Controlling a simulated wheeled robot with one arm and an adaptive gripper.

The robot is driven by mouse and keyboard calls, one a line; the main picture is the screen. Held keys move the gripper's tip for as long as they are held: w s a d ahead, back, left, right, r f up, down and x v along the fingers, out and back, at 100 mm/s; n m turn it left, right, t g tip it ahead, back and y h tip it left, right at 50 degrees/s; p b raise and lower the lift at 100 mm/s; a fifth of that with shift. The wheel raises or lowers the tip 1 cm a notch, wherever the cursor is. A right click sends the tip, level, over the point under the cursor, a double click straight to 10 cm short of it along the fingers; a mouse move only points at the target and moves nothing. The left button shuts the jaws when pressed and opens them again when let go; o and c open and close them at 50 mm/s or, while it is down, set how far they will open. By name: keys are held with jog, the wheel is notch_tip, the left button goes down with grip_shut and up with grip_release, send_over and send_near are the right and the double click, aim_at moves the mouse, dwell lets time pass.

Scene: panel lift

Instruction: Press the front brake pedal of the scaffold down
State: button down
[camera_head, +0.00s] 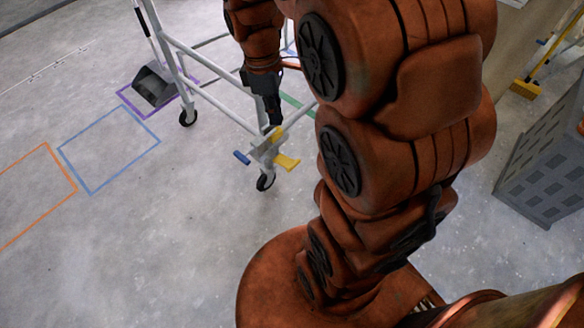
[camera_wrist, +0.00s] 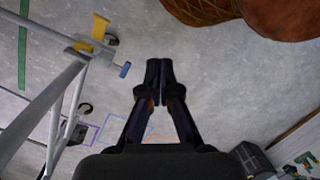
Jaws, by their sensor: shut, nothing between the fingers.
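The scaffold (camera_head: 217,104) is a pale metal tube frame on black caster wheels. At its near corner, above a caster (camera_head: 265,181), are a yellow pedal-like plate (camera_head: 287,162), a smaller yellow piece (camera_head: 278,133) and a blue tab (camera_head: 241,157). My gripper (camera_head: 273,120) is shut and empty, pointing down; in the head view its tips appear just above the smaller yellow piece. In the wrist view, my gripper (camera_wrist: 160,65) is shut, with the blue tab (camera_wrist: 125,70) and yellow parts (camera_wrist: 100,26) to its left, apart from the fingers. Which part is the front brake pedal is not marked.
Another caster (camera_head: 188,117) stands farther left, near a dark dustpan (camera_head: 154,86). Blue and orange floor outlines lie on open concrete at left. A grey perforated cabinet (camera_head: 545,165) and a yellow broom (camera_head: 527,89) are at right. Scaffold tubes (camera_wrist: 40,107) run close at the wrist view's left.

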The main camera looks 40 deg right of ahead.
jog(key=w+d+f+n+b, duration=0.2)
jog(key=w+d+f+b, duration=0.15)
jog(key=f, duration=0.35)
jog(key=w+d+f+n+b, duration=0.2)
jog(key=w+f+n+b, duration=0.15)
jog(key=f, duration=0.35)
jog(key=n+b, duration=0.6)
jog(key=b, duration=0.4)
send_over(293, 164)
jog(key=w, duration=0.3)
notch_tip(293, 164, down, 18)
jog(key=shift+w+a, duration=0.2)
jog(key=shift+a, duration=0.05)
jog(key=s+f+b, duration=0.1)
jog(key=f, duration=0.3)
jog(key=f+b, duration=0.2)
jog(key=f, duration=0.3)
jog(key=s+f+b, duration=0.1)
jog(key=f+b, duration=0.1)
jog(key=f, duration=0.2)
jog(key=shift+s+d+f, duration=0.25)
jog(key=shift+s+f, duration=0.1)
jog(key=shift+s, duration=0.1)
